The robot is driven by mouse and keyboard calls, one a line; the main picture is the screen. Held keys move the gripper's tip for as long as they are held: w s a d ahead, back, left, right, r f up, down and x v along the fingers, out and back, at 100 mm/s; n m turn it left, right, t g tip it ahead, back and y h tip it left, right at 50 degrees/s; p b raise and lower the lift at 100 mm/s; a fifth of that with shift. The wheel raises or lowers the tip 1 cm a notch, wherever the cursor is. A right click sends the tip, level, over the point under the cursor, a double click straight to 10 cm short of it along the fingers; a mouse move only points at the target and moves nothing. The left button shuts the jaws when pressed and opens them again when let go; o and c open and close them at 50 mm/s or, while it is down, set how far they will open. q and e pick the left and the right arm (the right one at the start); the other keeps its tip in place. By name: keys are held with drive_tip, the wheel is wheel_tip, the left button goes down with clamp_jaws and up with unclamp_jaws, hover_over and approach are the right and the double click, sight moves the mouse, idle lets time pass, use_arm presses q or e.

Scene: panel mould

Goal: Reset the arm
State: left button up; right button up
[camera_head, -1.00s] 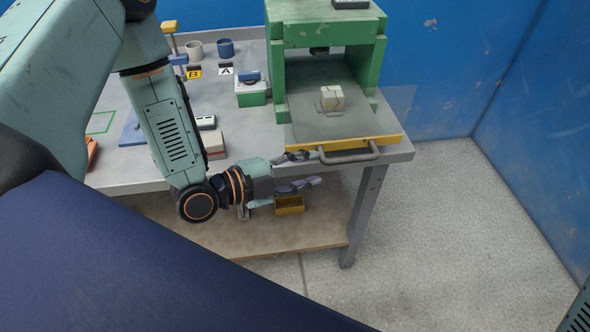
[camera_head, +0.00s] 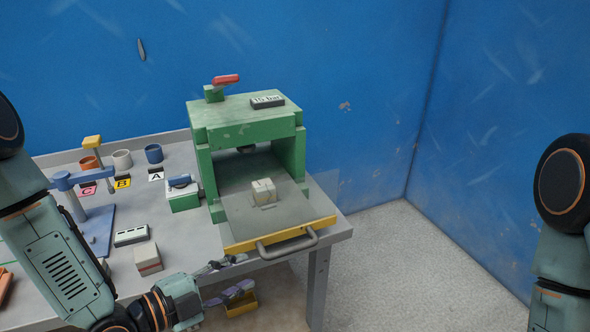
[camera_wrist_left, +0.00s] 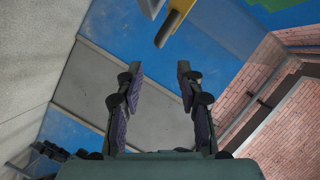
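My left gripper (camera_head: 236,275) is in front of the bench's front edge, low and just left of the yellow-edged drawer's grey handle (camera_head: 287,245). Its two fingers are spread with nothing between them, and a small gap to the handle shows. In the left wrist view the same gripper (camera_wrist_left: 158,72) has its fingers apart and empty, with grey floor and blue wall beyond. My right arm (camera_head: 562,220) shows at the right edge of the head view, but its gripper is outside the frame.
The green press (camera_head: 245,125) holds a pale block (camera_head: 263,191) on its pulled-out tray behind a clear panel. A yellow bin (camera_head: 241,305) sits below. Floor at right is free.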

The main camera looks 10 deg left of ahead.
use_arm(q)
drive_tip(key=s+a+f+n+g+y+b, duration=0.1)
drive_tip(key=s+f+n+g+y, duration=0.25)
drive_tip(key=f+n, duration=0.35)
drive_tip(key=s+a+f+n+g+y+b, duration=0.1)
drive_tip(key=s+a+f+n+g+y, duration=0.1)
drive_tip(key=s+f+n, duration=0.4)
drive_tip(key=s+f+n+g+y+b, duration=0.4)
drive_tip(key=s+f+n+g+b, duration=0.2)
drive_tip(key=s+f, duration=0.6)
drive_tip(key=s+g, duration=0.1)
drive_tip(key=s, duration=0.1)
drive_tip(key=shift+s+a+f+b, duration=0.3)
drive_tip(key=shift+s+a+f, duration=0.05)
drive_tip(key=shift+a, duration=0.05)
